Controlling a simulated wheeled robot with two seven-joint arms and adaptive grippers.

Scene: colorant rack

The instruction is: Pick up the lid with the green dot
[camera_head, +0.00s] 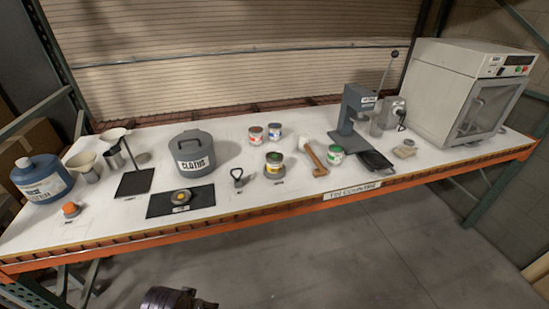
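No lid with a plain green dot can be made out for certain. A small can (336,157) right of the table's middle has a green patch on top. My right gripper is not in view.
The white table (228,137) holds a grey cloths bin (191,154), a blue jug (40,181), two cans (256,136) at the back, a mallet (315,159), a lever press (350,112) and a large grey cabinet (440,88). The floor (340,255) in front is clear.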

